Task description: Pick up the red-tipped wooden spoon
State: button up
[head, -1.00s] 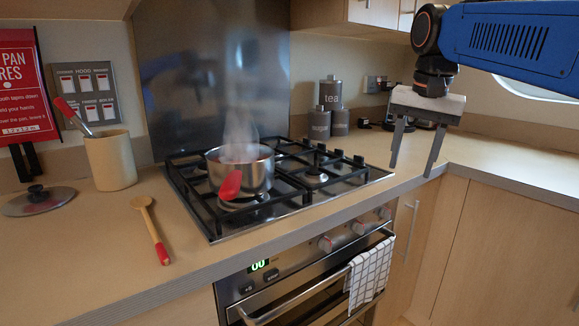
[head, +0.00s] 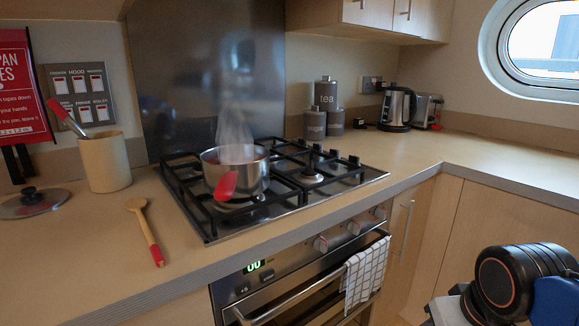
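The red-tipped wooden spoon (head: 144,229) lies flat on the counter, left of the hob. Its wooden bowl points away from me and its red handle tip points towards the counter's front edge. Nothing touches it. My arm's wrist shows at the lower right corner, far to the right of the spoon. A pale piece of the gripper body shows at the bottom edge, but the fingers are out of the picture.
A steaming pot (head: 235,172) with a red handle stands on the gas hob (head: 296,221). A utensil holder (head: 104,162) and a lid (head: 34,203) stand behind and left of the spoon. A checked towel (head: 365,272) hangs on the oven rail.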

aim_at(136, 204)
jog(key=u, duration=1.3)
